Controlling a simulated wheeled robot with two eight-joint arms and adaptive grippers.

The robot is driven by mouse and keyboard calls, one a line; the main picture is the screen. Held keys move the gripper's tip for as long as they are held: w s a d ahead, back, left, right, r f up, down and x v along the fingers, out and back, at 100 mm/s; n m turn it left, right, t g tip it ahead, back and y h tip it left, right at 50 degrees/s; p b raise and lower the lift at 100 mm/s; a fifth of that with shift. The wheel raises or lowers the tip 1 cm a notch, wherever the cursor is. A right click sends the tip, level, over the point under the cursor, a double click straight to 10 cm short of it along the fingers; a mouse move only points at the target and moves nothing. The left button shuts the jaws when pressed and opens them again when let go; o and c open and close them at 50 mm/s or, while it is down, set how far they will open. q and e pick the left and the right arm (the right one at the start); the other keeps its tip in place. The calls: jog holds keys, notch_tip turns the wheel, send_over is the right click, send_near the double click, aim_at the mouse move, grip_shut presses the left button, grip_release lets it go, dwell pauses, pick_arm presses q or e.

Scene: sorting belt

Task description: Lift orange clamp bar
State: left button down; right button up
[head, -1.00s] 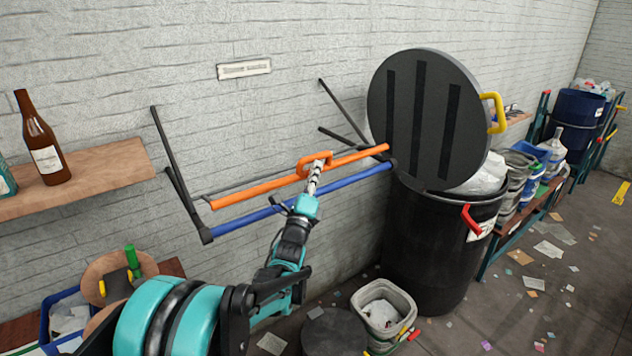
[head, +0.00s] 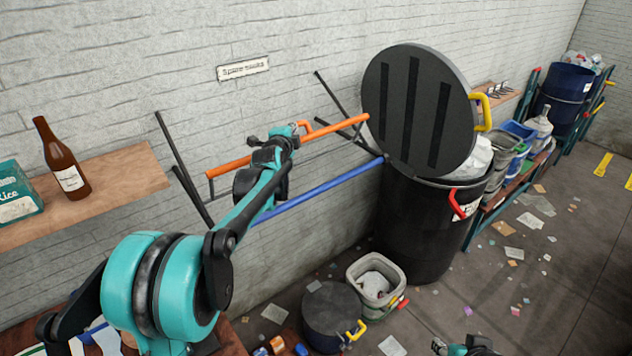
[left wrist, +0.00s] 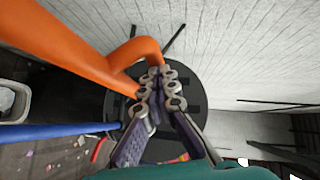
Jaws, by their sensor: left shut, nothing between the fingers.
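The orange clamp bar (head: 238,164) runs along the wall, clearly above the blue bar (head: 318,190), and has a small loop handle (head: 303,125). My left gripper (head: 293,134) is at the handle, its fingertips mostly hidden behind my wrist in the head view. In the left wrist view, the orange bar (left wrist: 70,45) crosses the upper left, and its handle (left wrist: 142,50) comes down beside the shut fingers (left wrist: 156,90). Nothing shows between them; whether they touch the handle I cannot tell. My right gripper (head: 468,346) shows only in part at the bottom edge.
A black bin (head: 425,235) with a raised round lid (head: 400,105) stands right of the bars. A shelf (head: 120,180) with a brown bottle (head: 62,160) is at left. A grey bucket (head: 375,285) and dark round container (head: 332,310) stand on the floor.

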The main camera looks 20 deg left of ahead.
pick_arm(q)
jog(key=w+a+n+g+h+p, duration=0.2)
jog(key=w+a+n+g+p, duration=0.1)
jog(key=w+a+p, duration=0.2)
jog(key=shift+w+a+g, duration=0.3)
jog(key=shift+a+g, duration=0.1)
jog(key=shift+a, duration=0.75)
jog(key=shift+r, duration=0.1)
